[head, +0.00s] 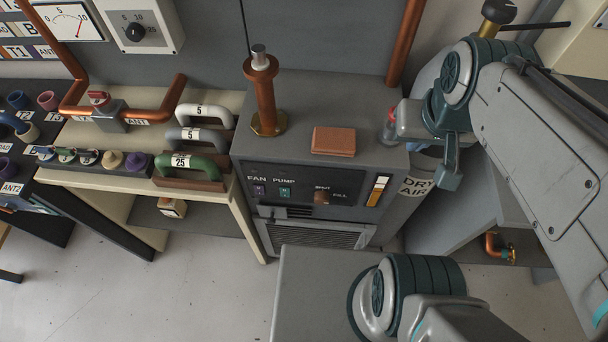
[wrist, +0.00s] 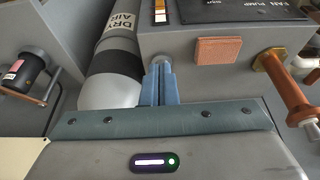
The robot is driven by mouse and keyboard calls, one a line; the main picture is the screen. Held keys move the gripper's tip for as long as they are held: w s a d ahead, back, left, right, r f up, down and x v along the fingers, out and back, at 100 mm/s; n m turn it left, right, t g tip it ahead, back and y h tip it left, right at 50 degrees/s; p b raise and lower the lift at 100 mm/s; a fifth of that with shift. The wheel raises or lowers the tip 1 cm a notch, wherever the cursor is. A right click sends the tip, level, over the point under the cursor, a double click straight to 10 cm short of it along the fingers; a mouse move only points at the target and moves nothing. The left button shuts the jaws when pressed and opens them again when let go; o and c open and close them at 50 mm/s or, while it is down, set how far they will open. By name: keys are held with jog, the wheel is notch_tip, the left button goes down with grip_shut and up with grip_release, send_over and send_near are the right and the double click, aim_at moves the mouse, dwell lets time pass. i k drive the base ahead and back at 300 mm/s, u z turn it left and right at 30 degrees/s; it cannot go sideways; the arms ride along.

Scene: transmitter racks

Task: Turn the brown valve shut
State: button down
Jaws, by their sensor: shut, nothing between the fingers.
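The brown valve (head: 322,197) is a small knob on the dark front panel of the grey cabinet (head: 370,85), between the words SHUT, above it, and FILL, to its right. Its pointing direction is too small to tell. I do not see the knob in the wrist view, where the panel is cut by the top edge. My gripper (head: 447,182) is right of the cabinet, apart from the valve, pointing down by the dry air cylinder. In the wrist view my gripper's blue fingers (wrist: 160,85) are together and empty, by the cabinet's corner.
The dry air cylinder (head: 418,187) stands against the cabinet's right side. A brown block (head: 333,141) and a copper post (head: 264,95) with a brass base stand on the cabinet top. A bench with several handles (head: 190,165) is to the left. The floor ahead is clear.

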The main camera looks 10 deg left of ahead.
aim_at(321, 198)
jog(key=u, duration=0.85)
jog(key=k, duration=1.4)
jog(key=z, duration=0.65)
jog(key=i, duration=0.95)
jog(key=z, duration=0.05)
